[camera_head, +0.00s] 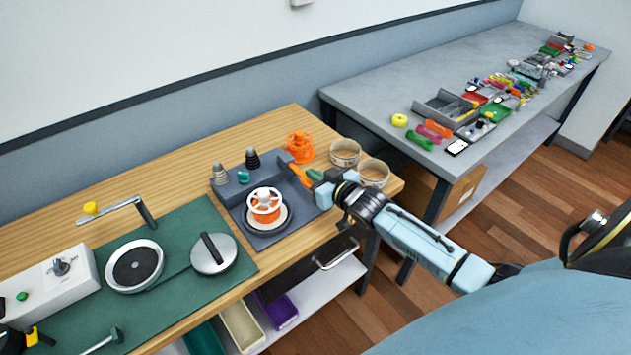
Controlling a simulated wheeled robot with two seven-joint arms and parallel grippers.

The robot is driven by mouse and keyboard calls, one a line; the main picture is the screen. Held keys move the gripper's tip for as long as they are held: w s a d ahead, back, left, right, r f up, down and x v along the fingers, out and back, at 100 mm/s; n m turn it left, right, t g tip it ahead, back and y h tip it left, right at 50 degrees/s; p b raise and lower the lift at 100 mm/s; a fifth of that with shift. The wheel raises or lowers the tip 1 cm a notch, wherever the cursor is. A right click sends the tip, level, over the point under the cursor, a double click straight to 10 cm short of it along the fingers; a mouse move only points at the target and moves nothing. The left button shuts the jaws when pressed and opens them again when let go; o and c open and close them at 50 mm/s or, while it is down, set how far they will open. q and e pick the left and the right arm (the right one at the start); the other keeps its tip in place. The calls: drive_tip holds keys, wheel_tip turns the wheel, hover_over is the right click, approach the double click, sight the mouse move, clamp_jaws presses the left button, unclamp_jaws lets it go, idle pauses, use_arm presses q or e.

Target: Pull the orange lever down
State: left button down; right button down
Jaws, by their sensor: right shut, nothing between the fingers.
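The orange lever (301,176) shows as a short slanted orange bar at the right side of a dark grey winder base (285,223). An orange and white spool (264,205) stands on the base's round plate. My right gripper (317,181) comes in from the right, with its fingers shut and nothing between them. Its tips are at or very close to the lever and partly cover it. I cannot tell whether they touch it.
An orange reel (299,147) stands behind the winder, with two round tins (345,152) to the right. A grey table (380,86) with several small parts stands behind at right.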

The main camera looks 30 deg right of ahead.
drive_tip(key=shift+f, duration=0.95)
